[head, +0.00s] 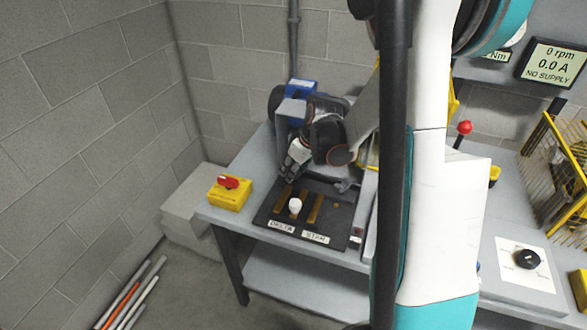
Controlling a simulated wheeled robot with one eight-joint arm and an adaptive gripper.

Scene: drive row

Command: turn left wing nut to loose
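My gripper (298,156) is at the far end of the bench, low against a blue and grey motor unit (299,88). Its dark body points down and to the left, with the fingertips close above the back of a black plate (268,226). I cannot tell whether the fingers are open, shut or holding something. I cannot make out the left wing nut; it may be hidden by the gripper or too small to tell.
The black plate has brass-coloured strips (315,208), a white knob (295,206) and labels. A yellow box with a red switch (229,192) stands left. A red-knobbed lever (464,128), a yellow cage (560,165) and a black dial (527,259) are right. A display (553,62) reads "NO SUPPLY".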

